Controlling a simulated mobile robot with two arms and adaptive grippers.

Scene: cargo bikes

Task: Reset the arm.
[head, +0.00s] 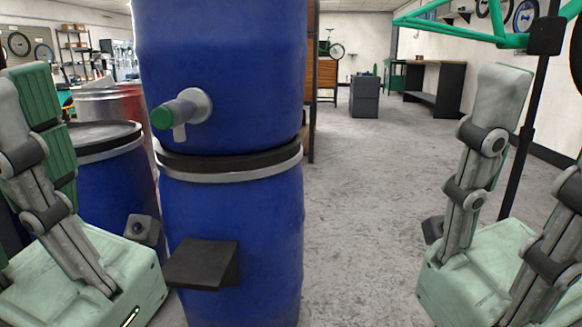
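My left gripper (24,95) stands at the left edge, fingers up, its pale green body low in the picture. A ridged green pad shows on one finger, apart from the nearer grey finger, and nothing shows between them. My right gripper (535,140) stands at the right, also fingers up. Its fingers are spread, with one running out of the picture at the right edge. I see nothing held in it.
Two stacked blue barrels (232,120) stand close in front, with a green-ended tap (180,112) and a black bracket (203,264). A shorter barrel (115,190) stands behind at left. A green frame (460,30) hangs at upper right. Grey floor (365,200) lies open right of the barrels.

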